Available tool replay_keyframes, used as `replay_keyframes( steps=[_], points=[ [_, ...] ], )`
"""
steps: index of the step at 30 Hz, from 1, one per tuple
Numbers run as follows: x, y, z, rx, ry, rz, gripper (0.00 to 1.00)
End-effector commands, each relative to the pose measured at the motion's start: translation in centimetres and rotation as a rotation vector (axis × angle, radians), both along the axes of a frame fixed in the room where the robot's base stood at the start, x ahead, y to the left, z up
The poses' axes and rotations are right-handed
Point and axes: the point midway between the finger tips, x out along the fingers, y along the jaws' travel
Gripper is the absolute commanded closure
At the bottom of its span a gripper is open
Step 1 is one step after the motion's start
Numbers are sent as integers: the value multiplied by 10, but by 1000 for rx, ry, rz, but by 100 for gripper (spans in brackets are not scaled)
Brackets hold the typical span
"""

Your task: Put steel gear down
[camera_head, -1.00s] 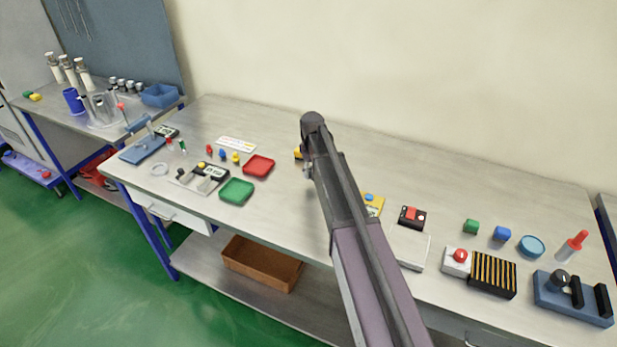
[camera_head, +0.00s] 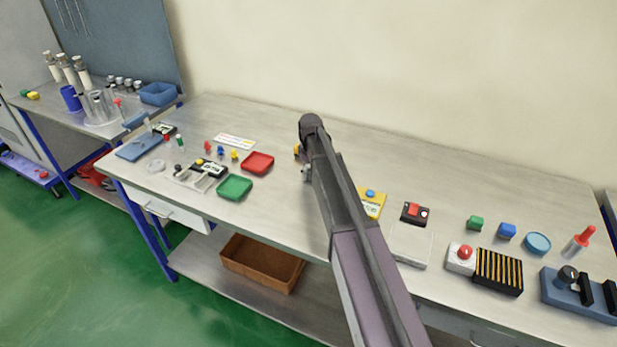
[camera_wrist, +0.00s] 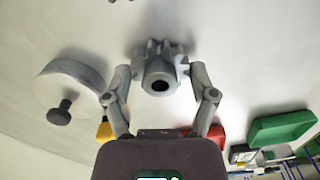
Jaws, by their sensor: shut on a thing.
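The steel gear (camera_wrist: 160,65) is grey and toothed, with a raised hub and a dark bore. In the wrist view it sits between the two fingers of my gripper (camera_wrist: 160,80), which are shut on it. The pale table surface (camera_wrist: 230,50) lies behind the gear; I cannot tell whether the gear touches it. In the head view my arm hides most of the gripper and the gear.
A red tray (camera_head: 258,162) and a green tray (camera_head: 234,187) stand left of my arm. A white plate (camera_head: 410,244) and a yellow device (camera_head: 371,203) lie to the right. A round grey piece with a dark knob (camera_wrist: 62,110) is left of my gripper.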

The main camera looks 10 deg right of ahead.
Motion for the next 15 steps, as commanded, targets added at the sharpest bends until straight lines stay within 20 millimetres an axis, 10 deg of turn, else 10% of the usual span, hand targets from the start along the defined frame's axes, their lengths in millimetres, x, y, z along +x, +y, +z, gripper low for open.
replay_keyframes(
  steps=[15],
  points=[
    [0,0,-6,0,0,0,87]
  ],
)
